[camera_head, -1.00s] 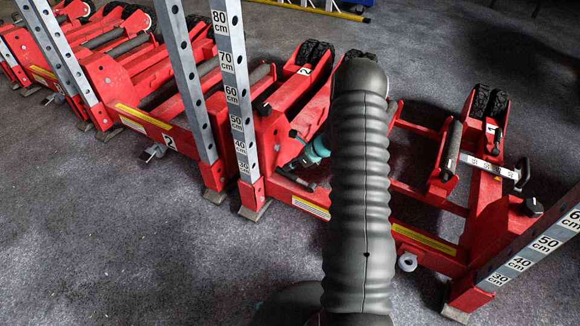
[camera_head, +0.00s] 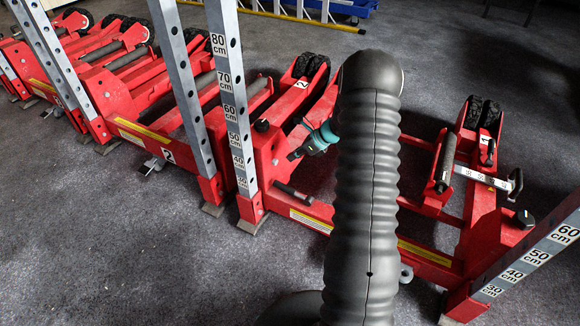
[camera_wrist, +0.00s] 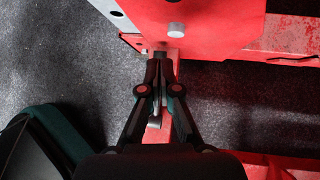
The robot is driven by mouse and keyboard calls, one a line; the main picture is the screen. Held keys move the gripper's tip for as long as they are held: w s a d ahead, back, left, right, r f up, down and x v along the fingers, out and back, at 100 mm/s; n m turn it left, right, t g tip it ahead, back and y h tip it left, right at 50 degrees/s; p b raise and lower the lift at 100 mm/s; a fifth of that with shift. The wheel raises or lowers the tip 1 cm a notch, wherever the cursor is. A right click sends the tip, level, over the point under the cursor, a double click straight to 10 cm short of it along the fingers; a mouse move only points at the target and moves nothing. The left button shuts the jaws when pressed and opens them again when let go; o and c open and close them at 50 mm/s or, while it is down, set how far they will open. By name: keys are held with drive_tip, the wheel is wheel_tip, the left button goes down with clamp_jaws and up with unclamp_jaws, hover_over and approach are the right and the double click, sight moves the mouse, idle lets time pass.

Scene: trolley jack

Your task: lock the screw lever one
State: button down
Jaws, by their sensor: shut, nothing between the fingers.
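Trolley jack one (camera_head: 489,144), a red frame with a "1" label, stands at the right in the head view. A scaled metal strip with a black crank handle (camera_head: 516,185) lies across it. A black bar handle (camera_head: 293,194) sticks out by the jack's left post. I cannot tell which part is screw lever one. My gripper (camera_head: 293,155), dark with teal parts, is by the red side plate at the left, partly hidden by my arm. In the wrist view its fingers (camera_wrist: 161,62) are together and empty, near a red plate (camera_wrist: 215,25) with a grey bolt (camera_wrist: 176,30).
Upright perforated posts with centimetre scales stand close by, such as the post (camera_head: 233,110) left of my gripper and another (camera_head: 530,255) at the lower right. More red jacks (camera_head: 110,75) line the left. Grey floor (camera_head: 110,240) is clear in front.

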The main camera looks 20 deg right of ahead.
drive_tip(key=shift+d+r, duration=0.25)
drive_tip(key=shift+r, duration=0.85)
drive_tip(key=s+a+n+g, duration=0.3)
drive_tip(key=s+n, duration=0.6)
drive_tip(key=s, duration=0.1)
drive_tip(key=s+a+r+n+t+h, duration=0.1)
drive_tip(key=s+a+r+n, duration=0.3)
drive_tip(key=s+r, duration=0.5)
drive_tip(key=s+a+r+n+t+h, duration=0.1)
drive_tip(key=s+a+r+n+h, duration=0.2)
drive_tip(key=s+a+r+n, duration=0.2)
drive_tip(key=s+a+r+n+t+h, duration=0.1)
drive_tip(key=s+a+r+n+h, duration=0.2)
drive_tip(key=s+r+n, duration=0.6)
drive_tip(key=s+a+r, duration=0.2)
drive_tip(key=s+r, duration=0.1)
drive_tip(key=r, duration=0.2)
drive_tip(key=shift+s+a+r+n+t, duration=0.2)
drive_tip(key=shift+s+a+n+t, duration=0.1)
drive_tip(key=shift+s, duration=0.1)
drive_tip(key=shift+d, duration=0.1)
